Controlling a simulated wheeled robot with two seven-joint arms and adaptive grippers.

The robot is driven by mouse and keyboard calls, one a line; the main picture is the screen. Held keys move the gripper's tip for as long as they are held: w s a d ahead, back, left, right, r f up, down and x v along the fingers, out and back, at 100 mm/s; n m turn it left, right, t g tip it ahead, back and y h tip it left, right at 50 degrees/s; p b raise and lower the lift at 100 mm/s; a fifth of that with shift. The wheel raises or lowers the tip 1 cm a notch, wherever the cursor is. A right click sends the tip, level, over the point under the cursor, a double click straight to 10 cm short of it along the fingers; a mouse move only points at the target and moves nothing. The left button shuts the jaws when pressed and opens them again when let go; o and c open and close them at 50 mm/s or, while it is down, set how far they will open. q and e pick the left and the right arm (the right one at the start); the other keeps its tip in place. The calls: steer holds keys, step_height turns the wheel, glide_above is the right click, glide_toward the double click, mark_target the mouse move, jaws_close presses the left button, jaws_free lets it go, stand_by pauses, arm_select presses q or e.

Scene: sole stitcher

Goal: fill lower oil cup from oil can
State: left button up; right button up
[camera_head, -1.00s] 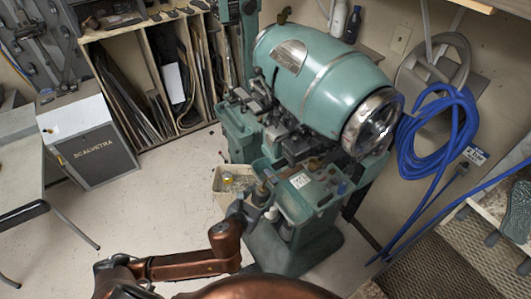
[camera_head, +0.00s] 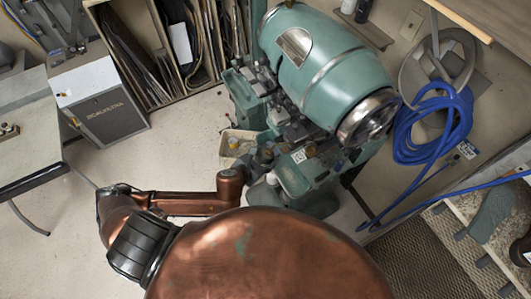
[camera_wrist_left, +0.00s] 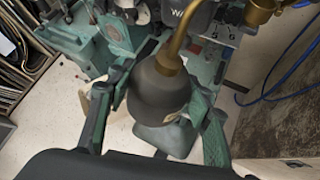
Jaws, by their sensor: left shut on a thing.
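My left gripper (camera_wrist_left: 160,120) is shut on the oil can (camera_wrist_left: 158,92), a dark grey can with a curved brass spout, in the left wrist view. The spout runs up past the top edge, so its tip is out of view. A brass fitting (camera_wrist_left: 262,10) at the upper right, right of the spout, may be an oil cup; I cannot tell if it is the lower one. In the head view my left gripper (camera_head: 264,158) is beside the front of the green stitching machine (camera_head: 325,62), and the can is not clear there. My right gripper is not in view.
A pale bin (camera_head: 234,144) stands at the machine's left side. A blue hose coil (camera_head: 435,125) hangs on the right wall. A grey Scalvetra box (camera_head: 102,100) and a table (camera_head: 28,150) stand at left. Open floor lies between them and the machine.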

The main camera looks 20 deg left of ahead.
arm_select(q)
steer(key=shift+w+d+r, duration=0.15)
steer(key=shift+d+r, duration=0.1)
steer(key=shift+r, duration=0.05)
steer(key=shift+w+d+p, duration=0.1)
steer(key=shift+d+p, duration=0.1)
steer(key=shift+p, duration=0.25)
steer(key=shift+w+d+r+m+g+y+p, duration=0.3)
steer(key=shift+d+y+p, duration=0.25)
steer(key=shift+p, duration=0.2)
steer(key=shift+w+d+p, duration=0.2)
steer(key=shift+d+p, duration=0.2)
steer(key=shift+w+d+r+m+g+y, duration=0.1)
steer(key=shift+w+d+m+g+y, duration=0.15)
steer(key=shift+d+y, duration=0.15)
steer(key=shift+w+d+m+g+y, duration=0.1)
steer(key=shift+d+m+g+y, duration=0.2)
steer(key=shift+y, duration=0.15)
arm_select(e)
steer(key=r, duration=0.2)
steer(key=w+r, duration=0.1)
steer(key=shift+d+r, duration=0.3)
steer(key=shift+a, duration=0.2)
